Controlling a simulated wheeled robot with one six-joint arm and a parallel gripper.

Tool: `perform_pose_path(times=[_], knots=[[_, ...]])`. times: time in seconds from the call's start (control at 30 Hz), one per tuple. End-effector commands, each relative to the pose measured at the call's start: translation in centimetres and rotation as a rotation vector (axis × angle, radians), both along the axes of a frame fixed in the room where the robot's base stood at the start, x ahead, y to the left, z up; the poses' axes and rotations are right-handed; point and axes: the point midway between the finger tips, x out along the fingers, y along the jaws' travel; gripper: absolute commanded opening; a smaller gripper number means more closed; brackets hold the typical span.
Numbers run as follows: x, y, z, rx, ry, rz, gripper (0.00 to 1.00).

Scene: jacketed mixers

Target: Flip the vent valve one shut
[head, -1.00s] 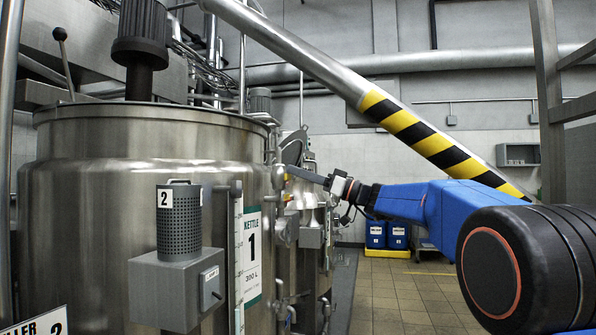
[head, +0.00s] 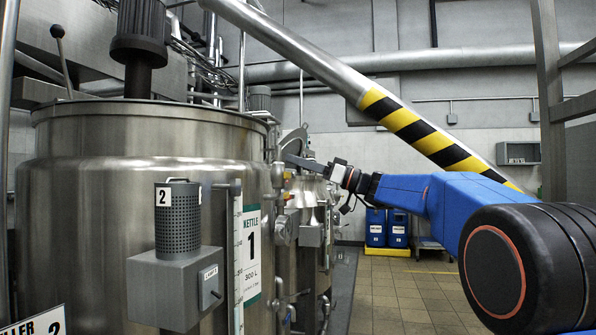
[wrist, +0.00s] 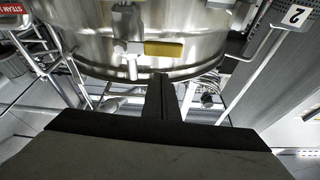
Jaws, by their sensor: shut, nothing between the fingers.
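The steel kettle labelled 1 (head: 95,215) fills the left of the head view. On its right side are small fittings with a yellow lever (head: 287,176), which looks like the vent valve. In the wrist view the yellow lever (wrist: 163,49) lies flat across the picture, to the right of a pale valve body (wrist: 127,47) on the steel wall. My gripper (head: 289,158) is shut and empty, just above the yellow lever in the head view. In the wrist view my gripper's fingertips (wrist: 160,78) point at the lever with a small gap in the picture. Contact cannot be told.
A grey box with a mesh cylinder marked 2 (head: 178,255) stands in front of the kettle. More vessels (head: 308,215) stand behind. Blue drums (head: 376,227) sit on a yellow tray at the back. A striped pipe (head: 405,125) slants overhead. The tiled floor at right is clear.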

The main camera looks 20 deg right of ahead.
Motion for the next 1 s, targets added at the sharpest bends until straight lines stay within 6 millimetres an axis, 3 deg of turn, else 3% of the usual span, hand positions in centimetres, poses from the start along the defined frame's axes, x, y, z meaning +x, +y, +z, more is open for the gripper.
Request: perform_pose_path(times=[0.1,0.63,1.0], knots=[[-0.4,-0.2,1.3,0.000,-0.001,-0.001,0.00],[-4.2,-6.9,-1.5,0.002,0.000,-0.002,0.00],[-5.0,-8.0,-2.0,0.002,-0.001,0.000,0.00]])
